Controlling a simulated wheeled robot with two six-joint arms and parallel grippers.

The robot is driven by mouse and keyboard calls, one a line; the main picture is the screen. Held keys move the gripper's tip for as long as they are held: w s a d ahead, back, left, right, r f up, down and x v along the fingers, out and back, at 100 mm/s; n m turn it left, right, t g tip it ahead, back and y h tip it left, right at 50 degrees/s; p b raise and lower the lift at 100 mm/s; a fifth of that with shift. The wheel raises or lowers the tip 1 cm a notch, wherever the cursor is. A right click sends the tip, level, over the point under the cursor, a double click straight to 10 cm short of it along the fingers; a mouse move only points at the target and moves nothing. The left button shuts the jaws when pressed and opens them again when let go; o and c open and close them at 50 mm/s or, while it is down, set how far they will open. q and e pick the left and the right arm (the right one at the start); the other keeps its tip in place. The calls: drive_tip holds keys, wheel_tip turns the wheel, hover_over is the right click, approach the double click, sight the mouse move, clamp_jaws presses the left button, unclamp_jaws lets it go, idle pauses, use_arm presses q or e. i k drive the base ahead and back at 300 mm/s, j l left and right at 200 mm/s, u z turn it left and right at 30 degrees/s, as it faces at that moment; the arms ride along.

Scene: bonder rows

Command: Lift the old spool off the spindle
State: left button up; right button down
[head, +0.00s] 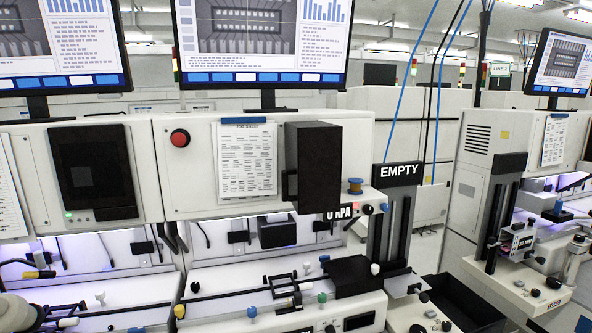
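A black box (313,163) projects from the machine front left of the spool. A dark vertical rail (380,235) stands below the sign. A black bin (462,305) sits between the machines. Monitors (262,40) hang above. Blue and black cables run down behind the sign.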

sight(354, 189)
drive_tip(key=i+j, duration=0.1)
drive_tip(key=j, duration=0.3)
drive_tip(key=l+u, duration=0.45)
drive_tip(key=l, duration=1.65)
drive_tip(key=i, duration=0.05)
